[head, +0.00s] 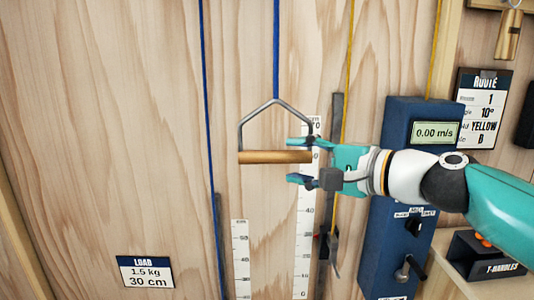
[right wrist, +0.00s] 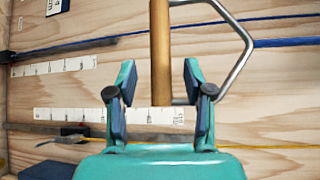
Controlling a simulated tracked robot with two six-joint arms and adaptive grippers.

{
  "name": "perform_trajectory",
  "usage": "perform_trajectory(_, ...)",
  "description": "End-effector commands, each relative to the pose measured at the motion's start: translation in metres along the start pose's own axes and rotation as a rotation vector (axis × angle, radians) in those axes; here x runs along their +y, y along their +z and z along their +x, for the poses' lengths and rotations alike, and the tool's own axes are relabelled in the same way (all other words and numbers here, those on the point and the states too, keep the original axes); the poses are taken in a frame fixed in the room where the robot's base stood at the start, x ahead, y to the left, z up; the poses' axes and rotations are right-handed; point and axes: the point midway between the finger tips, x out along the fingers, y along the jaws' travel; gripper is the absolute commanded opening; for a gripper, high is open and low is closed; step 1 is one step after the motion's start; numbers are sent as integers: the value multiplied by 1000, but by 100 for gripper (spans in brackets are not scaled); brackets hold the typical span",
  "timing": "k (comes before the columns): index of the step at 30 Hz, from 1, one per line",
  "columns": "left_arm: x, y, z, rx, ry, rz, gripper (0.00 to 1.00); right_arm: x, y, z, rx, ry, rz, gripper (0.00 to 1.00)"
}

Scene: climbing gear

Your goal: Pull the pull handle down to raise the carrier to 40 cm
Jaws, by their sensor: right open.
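The pull handle (head: 265,157) is a wooden bar under a grey metal bail that hangs from a blue rope (head: 276,50). My right gripper (head: 300,161) is open at the right end of the bar, one finger above it and one below. In the right wrist view the bar's end (right wrist: 161,85) lies between the two open fingers (right wrist: 160,105), with gaps on both sides. The carrier cannot be made out for certain. My left gripper is not in view.
Two white scales, a short one (head: 241,260) and a long one (head: 305,225), are on the wooden wall. A load sign (head: 146,272) reads 1.5 kg, 30 cm. A blue box (head: 398,240) with a display reading 0.00 m/s (head: 435,132) stands behind my right arm. A yellow rope (head: 349,60) hangs nearby.

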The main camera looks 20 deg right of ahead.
Motion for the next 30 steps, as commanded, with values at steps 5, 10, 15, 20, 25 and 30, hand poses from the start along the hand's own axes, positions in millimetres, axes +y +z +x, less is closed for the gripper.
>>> perform_trajectory(5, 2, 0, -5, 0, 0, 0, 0, 0, 1, 34, -3, 2, 1, 52)
perform_trajectory(10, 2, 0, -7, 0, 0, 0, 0, -1, 1, 52, -2, 0, -2, 52)
perform_trajectory(15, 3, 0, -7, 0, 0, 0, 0, 0, 1, 58, -1, -1, -2, 52)
perform_trajectory(20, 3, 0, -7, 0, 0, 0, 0, 0, 0, 58, -1, -1, -1, 52)
perform_trajectory(25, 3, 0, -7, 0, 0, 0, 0, 0, 0, 58, -1, -1, -1, 35)
perform_trajectory(30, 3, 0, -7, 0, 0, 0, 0, 0, 1, 58, -1, 0, -1, 7)
